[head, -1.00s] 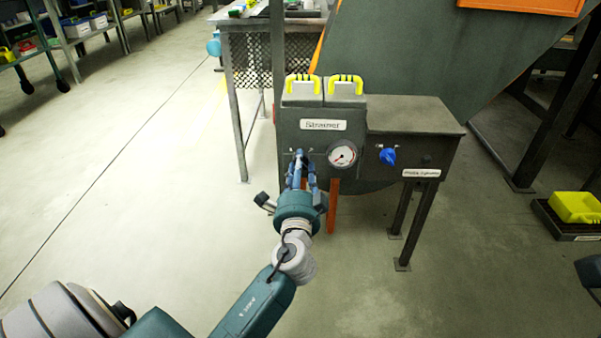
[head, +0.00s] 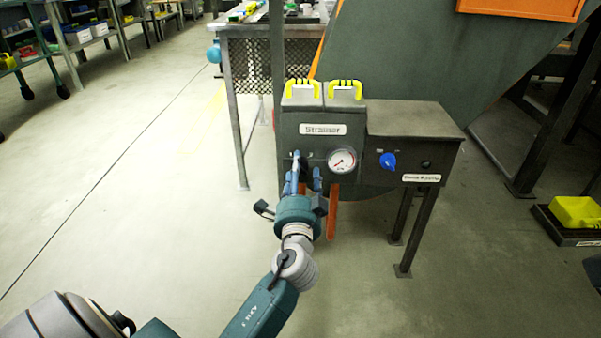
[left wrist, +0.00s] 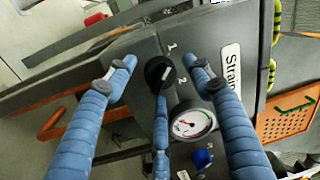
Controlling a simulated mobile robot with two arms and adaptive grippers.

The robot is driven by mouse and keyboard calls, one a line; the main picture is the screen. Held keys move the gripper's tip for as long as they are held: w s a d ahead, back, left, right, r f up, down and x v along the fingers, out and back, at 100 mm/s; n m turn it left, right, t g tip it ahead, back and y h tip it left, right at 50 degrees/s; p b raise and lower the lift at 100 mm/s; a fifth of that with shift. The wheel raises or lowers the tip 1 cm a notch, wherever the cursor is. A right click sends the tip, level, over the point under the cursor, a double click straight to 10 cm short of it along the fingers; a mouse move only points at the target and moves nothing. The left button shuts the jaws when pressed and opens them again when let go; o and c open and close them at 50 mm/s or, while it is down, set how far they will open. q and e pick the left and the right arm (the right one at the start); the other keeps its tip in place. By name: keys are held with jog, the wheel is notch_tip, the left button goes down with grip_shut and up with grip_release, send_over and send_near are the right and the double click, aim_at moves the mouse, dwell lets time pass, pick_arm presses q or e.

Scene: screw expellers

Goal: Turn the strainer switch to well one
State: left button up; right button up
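The strainer switch is a round black knob (left wrist: 158,72) on the dark grey panel (left wrist: 140,50), with the marks 1 and 2 beside it in the left wrist view. Its exact pointing direction is too small to tell. My left gripper (left wrist: 160,66) has its blue fingers spread, with fingertips on either side of the knob and a third finger below it. I see a gap between the side fingers and the knob. My right gripper is not in view.
A pressure gauge (head: 342,161) sits right of the switch, and a blue knob (head: 388,161) is farther right on the adjoining box (head: 420,120). Yellow handles (head: 345,88) top the strainer box. A metal table (head: 232,90) stands behind. The floor at left is clear.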

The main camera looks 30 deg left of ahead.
pick_arm(q)
jog(key=v, duration=1.2)
dwell(0.3)
